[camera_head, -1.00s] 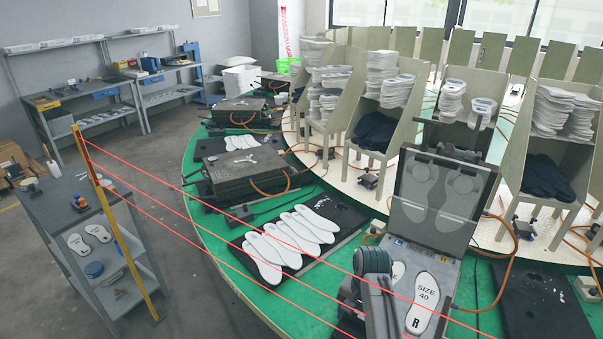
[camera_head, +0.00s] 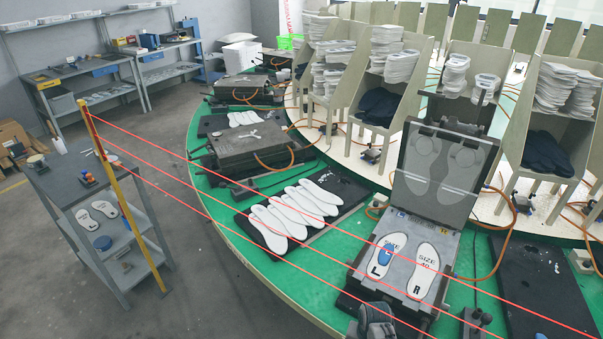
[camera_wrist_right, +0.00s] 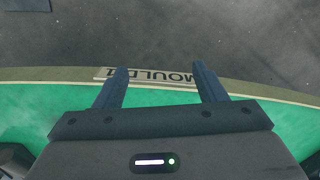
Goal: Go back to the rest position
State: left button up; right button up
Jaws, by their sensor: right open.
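My right gripper (camera_wrist_right: 160,72) shows in the right wrist view with its two fingers apart and nothing between them. It is over the rim of the green round table (camera_wrist_right: 45,108), near a label reading MOULD (camera_wrist_right: 176,77). In the head view a dark part of my arm shows at the bottom, in front of the open mould (camera_head: 444,220). A left insole (camera_head: 384,264) with a blue patch and a right insole (camera_head: 422,270) lie side by side on the mould's lower plate. My left gripper is in neither view.
Several white insoles lie on a black plate (camera_head: 345,188) left of the mould. A closed mould (camera_head: 250,148) sits behind. Red lines run from a yellow post (camera_head: 125,200) across the front. A grey cart (camera_head: 62,180) stands left, with open floor beside it.

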jog(key=s+d+f+n, duration=0.1)
jog(key=s+d+f, duration=0.2)
jog(key=s+f, duration=0.6)
jog(key=s+d+f+n+h, duration=0.1)
jog(key=s+d+f, duration=0.2)
jog(key=s+f, duration=0.55)
jog(key=s+d+f+n, duration=0.1)
jog(key=s+d+f, duration=0.4)
jog(key=s, duration=0.6)
jog(key=s+d+f+n+t, duration=0.1)
jog(key=s+d+f, duration=0.1)
jog(key=s, duration=0.6)
jog(key=s+d+f+n, duration=0.1)
jog(key=s+f, duration=0.1)
jog(key=s, duration=0.6)
notch_tip(320, 180, down, 15)
jog(key=w+b, duration=0.1)
jog(key=b, duration=1.3)
jog(key=shift+w+b, duration=0.3)
jog(key=shift+w, duration=0.1)
jog(key=shift+a+r, duration=0.1)
